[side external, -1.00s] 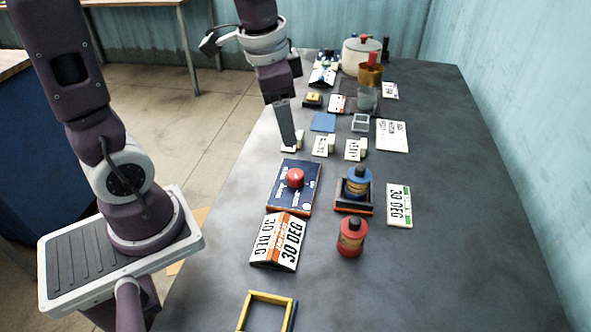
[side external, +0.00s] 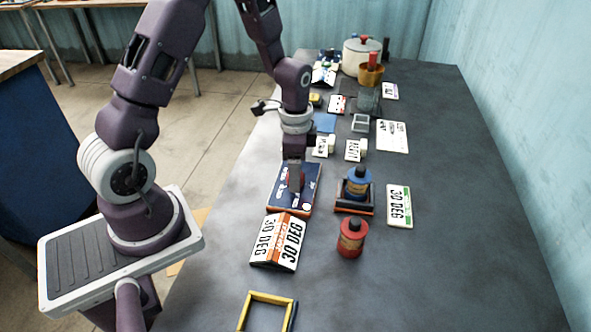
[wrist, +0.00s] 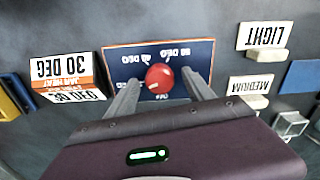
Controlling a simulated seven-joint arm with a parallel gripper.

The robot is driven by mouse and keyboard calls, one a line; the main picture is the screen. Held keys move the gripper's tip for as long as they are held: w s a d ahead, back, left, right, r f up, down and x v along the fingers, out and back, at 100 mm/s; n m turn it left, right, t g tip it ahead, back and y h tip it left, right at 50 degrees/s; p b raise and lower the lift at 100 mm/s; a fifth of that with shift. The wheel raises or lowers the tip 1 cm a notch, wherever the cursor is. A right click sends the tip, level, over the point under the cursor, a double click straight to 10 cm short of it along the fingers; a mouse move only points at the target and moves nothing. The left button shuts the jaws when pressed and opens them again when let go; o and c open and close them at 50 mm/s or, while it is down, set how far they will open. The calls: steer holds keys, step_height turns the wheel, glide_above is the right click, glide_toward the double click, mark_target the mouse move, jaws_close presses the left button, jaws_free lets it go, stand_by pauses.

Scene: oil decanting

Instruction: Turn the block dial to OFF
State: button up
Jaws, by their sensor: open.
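The dial is a round red knob (wrist: 159,77) on a dark blue panel (wrist: 202,52) with white lettering, lying flat on the bench. In the wrist view the knob sits between the two grey fingers of my gripper (wrist: 158,79), which are open on either side of it. In the side view my gripper (side external: 295,186) points down over the panel (side external: 311,178) and mostly hides the knob. I cannot tell whether the fingers touch it. Some lettering reads "DEG"; the knob's setting is not clear.
A "30 DEG" tent card (side external: 278,241) stands close in front of the panel. A blue bottle (side external: 358,184) in a dark stand and a red bottle (side external: 351,238) are to the right. Label cards (side external: 353,150) lie behind.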

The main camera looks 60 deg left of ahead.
jaws_close()
steer(key=shift+n, duration=0.3)
steer(key=n, duration=1.3)
steer(key=shift+n, duration=0.3)
stand_by(0.5)
jaws_free()
